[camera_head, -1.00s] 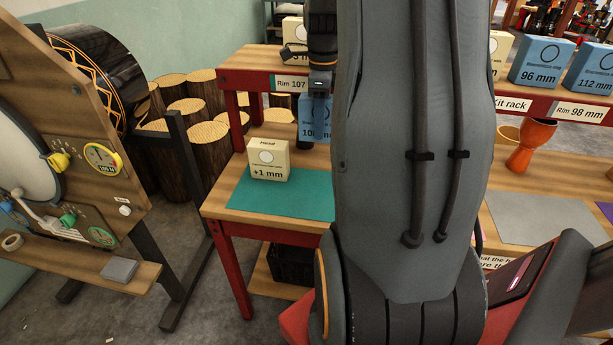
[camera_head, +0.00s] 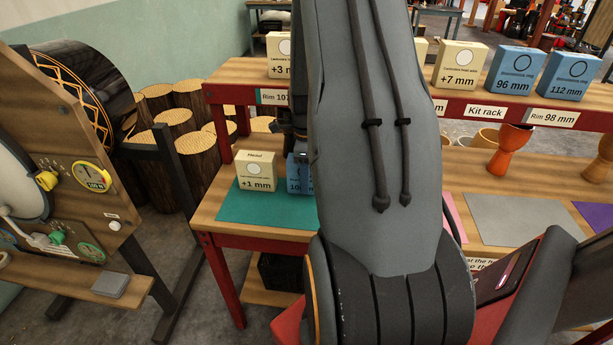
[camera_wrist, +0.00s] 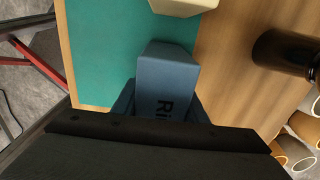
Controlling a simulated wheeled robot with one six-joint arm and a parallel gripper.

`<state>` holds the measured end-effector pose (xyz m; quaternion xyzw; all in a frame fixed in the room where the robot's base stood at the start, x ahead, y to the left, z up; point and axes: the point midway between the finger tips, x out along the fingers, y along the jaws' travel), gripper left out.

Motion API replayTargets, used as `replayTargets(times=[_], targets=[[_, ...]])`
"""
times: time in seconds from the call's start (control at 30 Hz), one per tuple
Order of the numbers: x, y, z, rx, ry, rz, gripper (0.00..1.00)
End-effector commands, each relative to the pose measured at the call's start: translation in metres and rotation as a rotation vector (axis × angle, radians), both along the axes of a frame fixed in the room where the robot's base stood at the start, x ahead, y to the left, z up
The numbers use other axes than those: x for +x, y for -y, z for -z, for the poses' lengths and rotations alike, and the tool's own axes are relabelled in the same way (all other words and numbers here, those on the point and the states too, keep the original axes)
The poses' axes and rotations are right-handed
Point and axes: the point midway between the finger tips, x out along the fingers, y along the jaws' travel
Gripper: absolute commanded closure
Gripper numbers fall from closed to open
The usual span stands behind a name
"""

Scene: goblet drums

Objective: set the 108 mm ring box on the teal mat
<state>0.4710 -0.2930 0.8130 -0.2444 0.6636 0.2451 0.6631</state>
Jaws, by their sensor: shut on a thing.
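The blue ring box (camera_head: 295,178) is in my gripper, beside the cream "+1 mm" head box (camera_head: 257,173). Its label shows only in part, starting "10"; my arm hides the rest. The teal mat (camera_head: 262,209) lies under this area. In the wrist view, the blue box (camera_wrist: 167,76) is between the fingers of my gripper (camera_wrist: 160,104). There it overlaps the right edge of the teal mat (camera_wrist: 105,60), beyond which is bare wood. I cannot tell whether the box touches the mat.
The cream box (camera_wrist: 183,5) is close ahead in the wrist view. A dark cylinder (camera_wrist: 282,50) is on the wood to the right. The red-edged kit rack (camera_head: 470,108) holds several boxes above the table. A grey mat (camera_head: 510,218) lies farther right.

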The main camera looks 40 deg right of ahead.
Motion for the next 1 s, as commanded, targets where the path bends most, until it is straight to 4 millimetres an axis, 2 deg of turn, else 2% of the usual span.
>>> replayTargets(times=[0.37, 0.4, 0.47, 0.5, 0.8, 1.0], targets=[[0.001, 0.000, 0.004, -0.001, 0.001, 0.000, 0.89], [0.000, 0.000, 0.003, -0.001, 0.001, 0.000, 0.54], [0.000, 0.000, 0.003, -0.001, 0.001, 0.000, 0.44], [0.000, 0.000, 0.003, -0.001, 0.001, 0.000, 0.42], [0.000, 0.000, 0.001, -0.001, 0.001, 0.000, 0.42], [0.002, 0.001, -0.017, -0.003, 0.004, 0.000, 0.42]])
